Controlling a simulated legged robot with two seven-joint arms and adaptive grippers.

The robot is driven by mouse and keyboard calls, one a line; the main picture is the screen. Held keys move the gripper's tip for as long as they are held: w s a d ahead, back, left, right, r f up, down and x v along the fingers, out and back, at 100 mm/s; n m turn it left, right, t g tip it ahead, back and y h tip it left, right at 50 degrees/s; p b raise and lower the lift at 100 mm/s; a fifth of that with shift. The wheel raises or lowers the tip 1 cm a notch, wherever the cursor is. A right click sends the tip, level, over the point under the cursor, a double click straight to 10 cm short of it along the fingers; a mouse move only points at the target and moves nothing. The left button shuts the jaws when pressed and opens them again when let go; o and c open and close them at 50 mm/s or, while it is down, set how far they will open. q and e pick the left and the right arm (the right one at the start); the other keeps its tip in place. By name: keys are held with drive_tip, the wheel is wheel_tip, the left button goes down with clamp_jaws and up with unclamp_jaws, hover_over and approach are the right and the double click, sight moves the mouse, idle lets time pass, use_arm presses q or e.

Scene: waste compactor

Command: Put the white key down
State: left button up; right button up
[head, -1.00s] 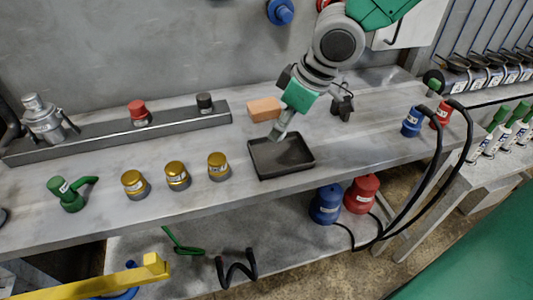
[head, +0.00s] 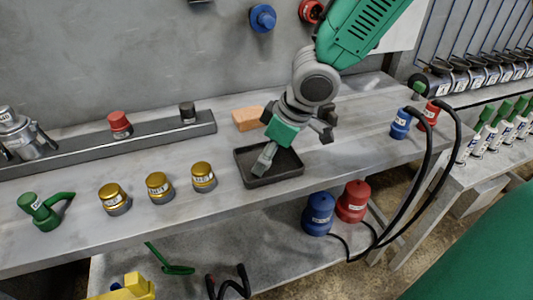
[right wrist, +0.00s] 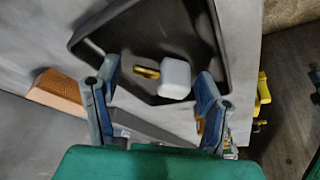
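The white key (right wrist: 175,78) has a white block-like head and a short gold shaft. In the right wrist view it lies in the black tray, between my right fingertips and with space on both sides. I cannot make it out in the head view, where my gripper covers part of the tray. The black tray (head: 289,163) is shallow and stands on the grey bench. My right gripper (head: 262,166) points down over the tray's left part; in the right wrist view (right wrist: 160,85) its fingers are apart. My left gripper is not in view.
An orange block (head: 248,119) sits behind the tray. Several gold-topped knobs, such as the nearest one (head: 203,176), stand left of it. Blue (head: 400,124) and red (head: 429,115) connectors with black cables stand to the right. The bench between tray and connectors is clear.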

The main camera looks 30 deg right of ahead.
drive_tip(key=shift+r, duration=0.3)
drive_tip(key=p+v, duration=0.5)
drive_tip(key=v, duration=0.6)
drive_tip(key=shift+s+r, duration=0.15)
drive_tip(key=shift+r, duration=0.2)
drive_tip(key=shift+d, duration=0.1)
